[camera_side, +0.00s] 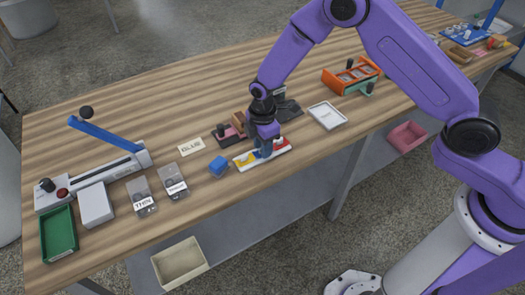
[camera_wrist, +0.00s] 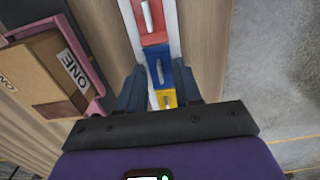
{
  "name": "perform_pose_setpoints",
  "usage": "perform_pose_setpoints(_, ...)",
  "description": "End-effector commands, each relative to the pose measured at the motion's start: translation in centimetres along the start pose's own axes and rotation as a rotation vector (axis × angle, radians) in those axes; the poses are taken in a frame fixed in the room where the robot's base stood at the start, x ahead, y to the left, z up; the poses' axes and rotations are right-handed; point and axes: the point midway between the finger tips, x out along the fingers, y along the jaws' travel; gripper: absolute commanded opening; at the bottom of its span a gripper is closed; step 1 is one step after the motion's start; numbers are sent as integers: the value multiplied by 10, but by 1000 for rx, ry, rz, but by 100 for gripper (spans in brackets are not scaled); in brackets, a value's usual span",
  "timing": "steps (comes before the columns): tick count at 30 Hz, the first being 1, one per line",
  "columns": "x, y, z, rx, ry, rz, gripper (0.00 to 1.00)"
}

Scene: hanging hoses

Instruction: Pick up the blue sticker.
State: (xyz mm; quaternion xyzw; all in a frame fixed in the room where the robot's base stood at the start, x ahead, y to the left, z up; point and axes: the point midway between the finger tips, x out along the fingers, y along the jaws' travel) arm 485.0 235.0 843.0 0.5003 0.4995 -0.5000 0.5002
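A white holder strip (camera_side: 243,167) lies near the front edge of the wooden table, with red, blue and yellow pieces in a row. The blue sticker (camera_wrist: 152,60) sits between the red piece (camera_wrist: 149,38) and the yellow piece (camera_wrist: 172,97) in the wrist view, with a small pale tab on it. My gripper (camera_side: 264,152) is low over the strip, pointing down. In the wrist view my gripper (camera_wrist: 159,85) has its two fingers apart, one on each side of the blue part. Nothing is visibly lifted. The side view mostly hides the blue sticker behind the fingers.
A pink holder with a brown box (camera_wrist: 48,75) stands close on the left in the wrist view. The table's front edge is close.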

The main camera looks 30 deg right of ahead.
Motion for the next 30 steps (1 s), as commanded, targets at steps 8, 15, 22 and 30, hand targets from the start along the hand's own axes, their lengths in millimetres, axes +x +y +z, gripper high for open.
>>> perform_pose_setpoints(8,0,0,0,0,0,0,0)
perform_pose_setpoints(15,-1,0,0,0,0,0,0)
perform_pose_setpoints(22,-3,0,0,0,0,0,0)
perform_pose_setpoints(30,-31,1,0,0,3,3,0)
